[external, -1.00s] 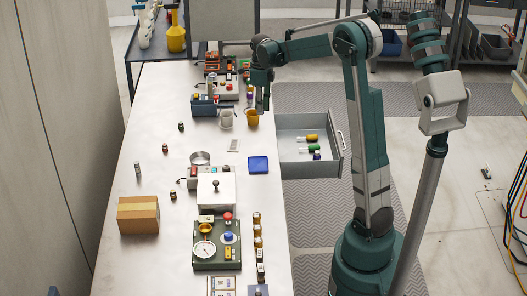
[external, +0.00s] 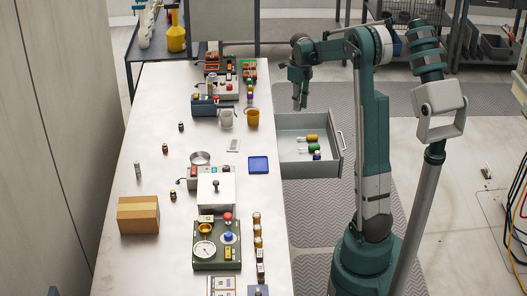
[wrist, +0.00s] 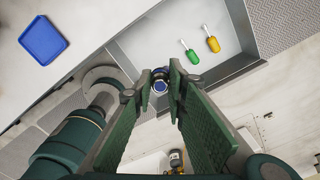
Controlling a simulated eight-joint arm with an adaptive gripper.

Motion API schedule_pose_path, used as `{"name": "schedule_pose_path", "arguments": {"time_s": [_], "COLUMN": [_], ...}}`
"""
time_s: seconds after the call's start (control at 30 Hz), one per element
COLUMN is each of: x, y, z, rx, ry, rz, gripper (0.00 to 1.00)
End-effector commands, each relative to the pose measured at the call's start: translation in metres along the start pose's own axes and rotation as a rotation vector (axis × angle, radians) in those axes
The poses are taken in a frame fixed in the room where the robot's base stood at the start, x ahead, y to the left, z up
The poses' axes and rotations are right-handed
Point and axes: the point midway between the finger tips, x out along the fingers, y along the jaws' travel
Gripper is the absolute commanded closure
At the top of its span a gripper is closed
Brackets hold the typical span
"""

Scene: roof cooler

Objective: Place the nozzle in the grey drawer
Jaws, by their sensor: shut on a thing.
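The grey drawer (external: 330,172) is pulled out from the table's right side. In the wrist view its wall (wrist: 241,27) shows at the upper right. My gripper (external: 299,104) is above the drawer's far left part, pointing down. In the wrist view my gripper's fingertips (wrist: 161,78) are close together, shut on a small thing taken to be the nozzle. The fingers hide most of it, so I cannot make out its shape. A small round blue and pale thing (wrist: 160,87) shows at the tips; I cannot tell whether it is held or lies below.
In the drawer lie a yellow-handled tool (external: 312,138), a green-handled tool (external: 312,147) and a small blue thing (external: 317,156).

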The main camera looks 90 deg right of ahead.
Motion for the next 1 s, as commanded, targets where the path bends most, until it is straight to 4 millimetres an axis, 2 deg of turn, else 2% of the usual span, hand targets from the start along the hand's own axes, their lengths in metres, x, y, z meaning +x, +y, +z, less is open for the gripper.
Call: {"name": "schedule_pose_path", "arguments": {"time_s": [0.23,0.5,0.7,0.83,1.0], "x": [0.044,0.116,0.158,0.175,0.185], "y": [0.0,-0.001,-0.001,-0.001,0.0], "z": [0.0,0.001,0.0,0.0,0.0], "rx": [0.0,0.0,-0.001,-0.001,-0.001], "ry": [0.0,0.0,0.0,0.0,0.0], "rz": [0.0,0.0,0.0,0.0,0.0], "gripper": [0.97,0.97,0.97,0.97,0.97]}}
